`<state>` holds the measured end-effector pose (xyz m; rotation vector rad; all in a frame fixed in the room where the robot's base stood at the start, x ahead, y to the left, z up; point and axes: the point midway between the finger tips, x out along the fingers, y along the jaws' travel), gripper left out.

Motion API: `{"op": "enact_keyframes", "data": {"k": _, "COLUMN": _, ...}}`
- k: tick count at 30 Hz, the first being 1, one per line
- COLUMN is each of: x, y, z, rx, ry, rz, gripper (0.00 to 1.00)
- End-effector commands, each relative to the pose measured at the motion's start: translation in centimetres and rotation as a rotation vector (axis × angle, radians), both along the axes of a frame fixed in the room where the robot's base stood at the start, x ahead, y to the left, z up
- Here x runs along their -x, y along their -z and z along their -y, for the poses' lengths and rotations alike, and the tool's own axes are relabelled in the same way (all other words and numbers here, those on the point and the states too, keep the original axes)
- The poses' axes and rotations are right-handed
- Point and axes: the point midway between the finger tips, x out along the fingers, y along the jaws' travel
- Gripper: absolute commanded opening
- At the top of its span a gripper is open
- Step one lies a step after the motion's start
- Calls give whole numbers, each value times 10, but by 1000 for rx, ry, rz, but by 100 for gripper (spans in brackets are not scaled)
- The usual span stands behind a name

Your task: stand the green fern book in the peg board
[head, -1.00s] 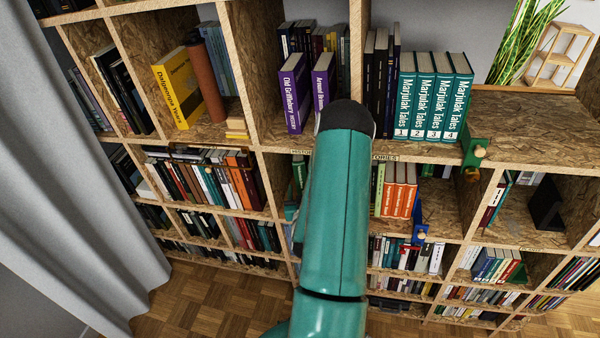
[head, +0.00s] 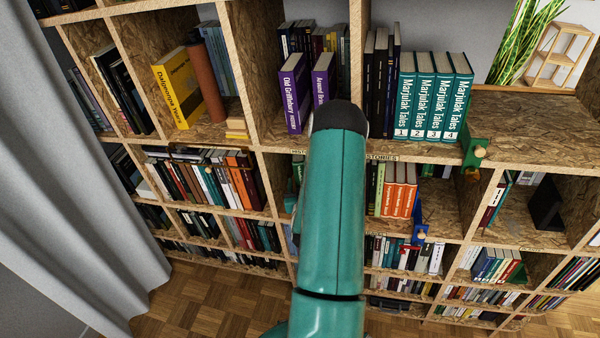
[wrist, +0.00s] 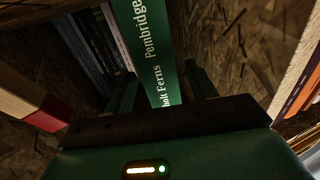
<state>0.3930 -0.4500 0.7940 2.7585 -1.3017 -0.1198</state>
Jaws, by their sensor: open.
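The green fern book (wrist: 150,50) shows its spine in the wrist view, with white lettering that includes "Ferns" and "Pembridge". My gripper (wrist: 160,82) is open, with one dark finger on each side of the lower part of the spine. A gap shows between the book and at least the left finger; contact on the right is hard to tell. In the head view my teal arm covers the middle compartments, and my fingers are hidden behind it. I cannot make out the peg board in either view.
The bookwall's OSB shelf edge (head: 430,153) runs across above the lower compartments. A green bracket with a wooden knob (head: 477,152) and a blue one (head: 420,220) stand right of my arm. Orange books (head: 399,190) stand nearby. A red-and-cream book (wrist: 35,110) lies left of my gripper.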

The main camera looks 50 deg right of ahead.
Motion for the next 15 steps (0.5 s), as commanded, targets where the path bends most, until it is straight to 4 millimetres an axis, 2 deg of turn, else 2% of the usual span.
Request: {"op": "enact_keyframes", "data": {"k": 15, "x": -7, "y": 0, "z": 8, "rx": 0, "ry": 0, "rz": 0, "gripper": 56}}
